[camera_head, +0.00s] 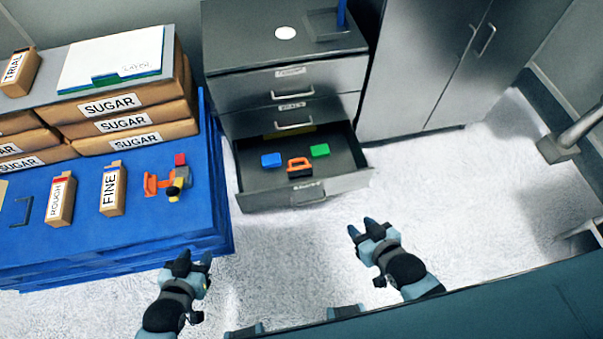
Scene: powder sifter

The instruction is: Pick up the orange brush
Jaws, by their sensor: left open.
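The orange brush (299,165) lies in the open bottom drawer (345,183) of the grey cabinet, near the drawer's front. It has an orange handle and a dark lower part. A blue brush-like item (271,160) lies to its left and a green one (320,150) to its right. My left gripper (194,260) is open and empty above the floor, in front of the blue platform and lower left of the drawer. My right gripper (363,228) is open and empty above the floor, lower right of the drawer. Both are apart from the brush.
The blue platform (140,225) at left holds sugar bags (125,120), a FINE box (113,188), a ROUGH box (61,200) and an orange item (157,184). A tall grey cupboard (415,70) stands behind. White floor (460,180) is clear at right.

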